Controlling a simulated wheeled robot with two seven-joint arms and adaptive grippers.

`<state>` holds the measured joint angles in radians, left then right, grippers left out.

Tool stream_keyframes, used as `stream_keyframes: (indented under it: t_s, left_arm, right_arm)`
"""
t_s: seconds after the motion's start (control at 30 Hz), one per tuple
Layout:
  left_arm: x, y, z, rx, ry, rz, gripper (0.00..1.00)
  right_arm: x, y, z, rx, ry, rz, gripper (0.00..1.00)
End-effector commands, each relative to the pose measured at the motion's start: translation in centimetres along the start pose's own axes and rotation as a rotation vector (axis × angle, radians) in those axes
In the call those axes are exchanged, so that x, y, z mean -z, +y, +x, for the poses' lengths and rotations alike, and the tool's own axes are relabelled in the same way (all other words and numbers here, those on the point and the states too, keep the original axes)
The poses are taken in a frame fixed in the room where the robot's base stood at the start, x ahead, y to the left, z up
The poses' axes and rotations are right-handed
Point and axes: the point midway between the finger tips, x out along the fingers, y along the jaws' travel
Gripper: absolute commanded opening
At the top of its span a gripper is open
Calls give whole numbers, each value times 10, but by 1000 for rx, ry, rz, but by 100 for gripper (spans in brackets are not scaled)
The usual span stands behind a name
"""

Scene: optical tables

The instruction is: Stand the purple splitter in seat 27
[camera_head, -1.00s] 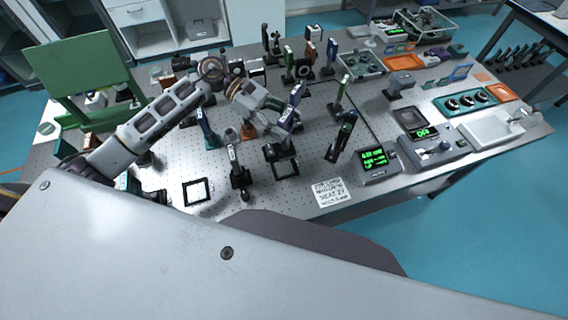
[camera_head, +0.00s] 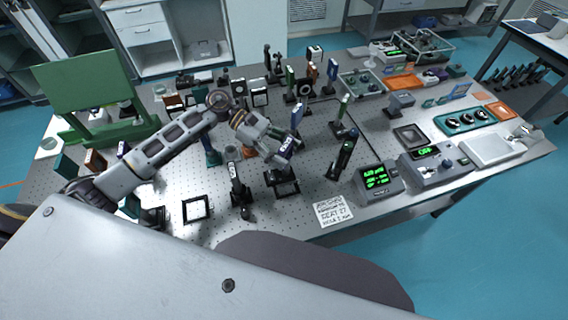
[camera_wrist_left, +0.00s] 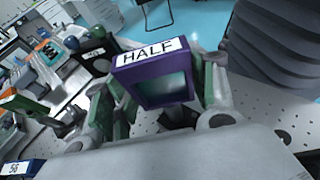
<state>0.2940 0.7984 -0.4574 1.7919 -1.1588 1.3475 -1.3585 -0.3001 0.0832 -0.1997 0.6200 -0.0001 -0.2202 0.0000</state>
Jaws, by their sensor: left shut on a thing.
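The purple splitter (camera_wrist_left: 155,75) is a square purple frame with a glassy middle and a white HALF label on top. In the wrist view it stands between the green-lined fingers of my left gripper (camera_wrist_left: 160,98), which is shut on it. In the head view my left gripper (camera_head: 276,146) holds the splitter (camera_head: 287,148) near a dark holder (camera_head: 283,186) on the perforated table. I cannot tell whether the splitter touches that holder. A white card (camera_head: 333,210) reading SEAT 27 lies at the front edge. No seat 27 mark is legible on the holder. My right gripper is out of view.
Upright mounts crowd the grip: a dark post (camera_head: 343,156) to the right and a labelled mount (camera_head: 238,182) to the left. A flat black frame (camera_head: 196,208) lies further left. Boxes with green displays (camera_head: 379,178) stand at right. A green panel (camera_head: 92,80) stands at far left.

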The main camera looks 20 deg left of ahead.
Motion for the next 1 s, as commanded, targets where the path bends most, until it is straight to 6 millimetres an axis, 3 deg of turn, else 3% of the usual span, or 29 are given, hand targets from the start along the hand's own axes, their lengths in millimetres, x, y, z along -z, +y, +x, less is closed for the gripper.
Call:
stream_keyframes:
  t_s: [0.47, 0.8, 1.0]
  left_arm:
    - [5, 0, 2, -1, -2, 1, 0]
    - [39, 0, 16, -1, -3, 0, 0]
    - [48, 0, 20, -1, -2, 1, 0]
  right_arm:
    - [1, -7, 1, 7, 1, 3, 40]
    - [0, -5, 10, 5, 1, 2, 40]
    - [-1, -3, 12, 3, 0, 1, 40]
